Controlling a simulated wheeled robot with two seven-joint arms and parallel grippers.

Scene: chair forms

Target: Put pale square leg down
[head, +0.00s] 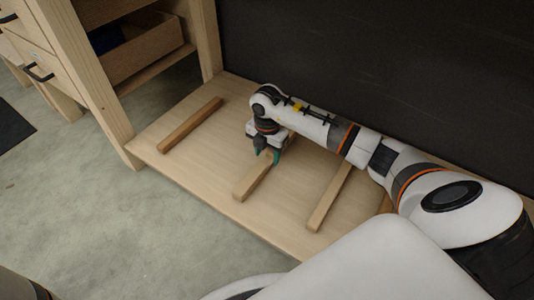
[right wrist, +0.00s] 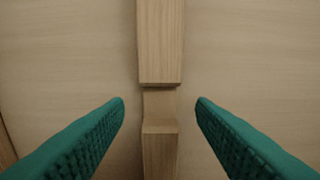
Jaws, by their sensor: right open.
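The pale square leg (head: 253,181) lies flat on the wooden board, the middle one of the pieces there. In the right wrist view the leg (right wrist: 160,42) runs up and down the picture, with a narrower notched section between two thicker parts. My right gripper (head: 267,156) is above the leg's far part. Its teal fingers are open, one on each side of the leg, with visible gaps and nothing held. The gripper hides part of the leg in the head view. My left gripper is not in view.
The wooden board (head: 221,203) also bears a browner bar (head: 190,125) at left and another pale bar (head: 329,198) at right. A dark panel (head: 380,70) rises behind. A wooden drawer unit (head: 78,62) stands at left. Bare board separates the bars.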

